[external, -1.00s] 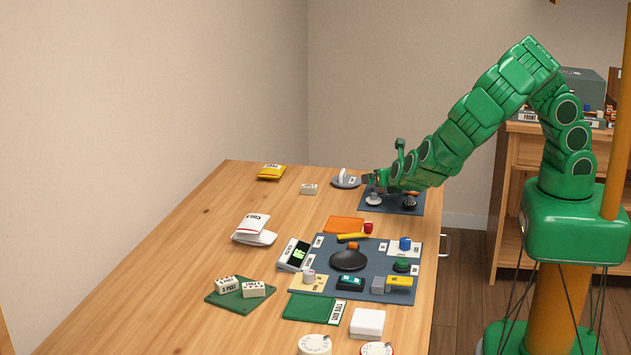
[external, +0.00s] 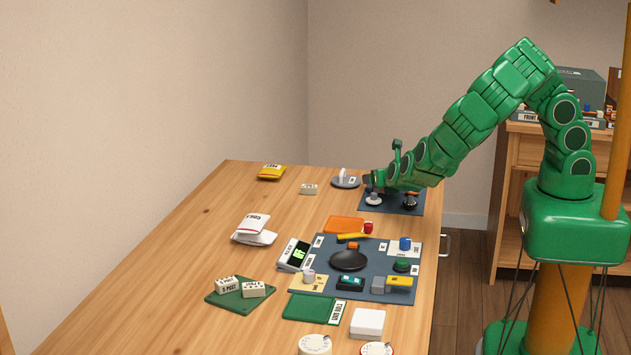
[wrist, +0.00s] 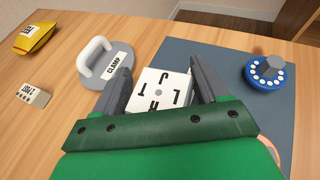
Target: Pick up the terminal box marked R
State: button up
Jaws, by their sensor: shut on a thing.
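A white square terminal box (wrist: 150,84) sits between the fingers of my gripper (wrist: 160,72) in the wrist view. Its top carries several black letters and a small grey centre mark; I cannot make out an R among them. The fingers are shut on its two sides. In the external view my gripper (external: 373,182) is low over the far dark blue mat (external: 391,209), and the box is not clearly visible there. Whether the box touches the mat is hard to tell.
A grey round clamp (wrist: 94,72) with a white handle stands close left of the box. A blue dial (wrist: 263,75) lies to the right on the mat. A yellow packet (external: 271,172) and small white block (external: 309,189) are further left. Several parts crowd the nearer mat (external: 322,262).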

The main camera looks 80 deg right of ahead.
jog(key=shift+r, duration=0.1)
jog(key=shift+r, duration=4.9)
